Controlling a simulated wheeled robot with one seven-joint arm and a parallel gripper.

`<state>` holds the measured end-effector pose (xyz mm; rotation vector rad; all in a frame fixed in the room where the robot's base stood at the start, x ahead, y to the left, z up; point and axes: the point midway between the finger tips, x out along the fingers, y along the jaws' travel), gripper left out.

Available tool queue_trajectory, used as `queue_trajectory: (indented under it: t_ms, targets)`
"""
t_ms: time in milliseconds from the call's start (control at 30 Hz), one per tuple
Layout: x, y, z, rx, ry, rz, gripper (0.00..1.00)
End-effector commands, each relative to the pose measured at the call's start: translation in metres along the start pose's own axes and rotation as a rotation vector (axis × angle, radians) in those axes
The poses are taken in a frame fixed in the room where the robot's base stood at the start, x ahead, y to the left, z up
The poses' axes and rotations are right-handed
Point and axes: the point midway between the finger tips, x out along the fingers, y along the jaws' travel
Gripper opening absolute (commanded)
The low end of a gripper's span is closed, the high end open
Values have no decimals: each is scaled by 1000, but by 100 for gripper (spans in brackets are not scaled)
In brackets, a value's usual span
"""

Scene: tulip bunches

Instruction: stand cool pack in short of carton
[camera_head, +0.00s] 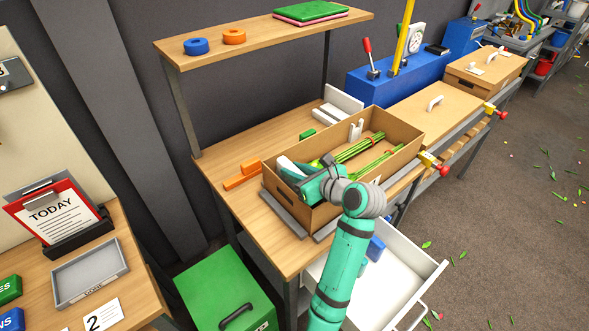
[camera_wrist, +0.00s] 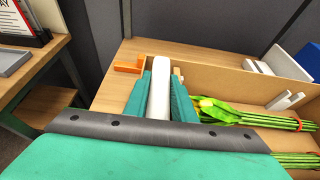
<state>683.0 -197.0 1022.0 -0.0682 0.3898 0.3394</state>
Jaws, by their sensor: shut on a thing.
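The carton (camera_head: 316,217) is an open brown box on the workbench. Green tulip bunches (camera_head: 362,150) with red bands lie in it, and they also show in the wrist view (camera_wrist: 246,118). My gripper (camera_head: 312,178) is over the carton's near left end. In the wrist view my gripper (camera_wrist: 160,92) has its two teal fingers shut on a white slab, which looks like the cool pack (camera_wrist: 159,88). The slab stands upright between the fingers at the carton's left end. Its lower end is hidden, so I cannot tell whether it touches the carton floor.
A white bracket (camera_head: 356,130) stands at the carton's far wall. An orange block (camera_head: 242,175) lies left of the carton. An open white drawer (camera_head: 385,290) sticks out below, with a blue item (camera_head: 376,248) in it. A closed carton (camera_head: 485,72) stands farther right.

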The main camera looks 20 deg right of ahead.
Motion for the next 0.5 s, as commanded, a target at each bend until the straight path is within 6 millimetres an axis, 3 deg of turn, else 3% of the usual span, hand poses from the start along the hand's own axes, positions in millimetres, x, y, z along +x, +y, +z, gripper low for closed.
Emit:
queue_trajectory:
  t_ms: [500]
  targets:
    - [4,0,-10,1,-2,-1,0]
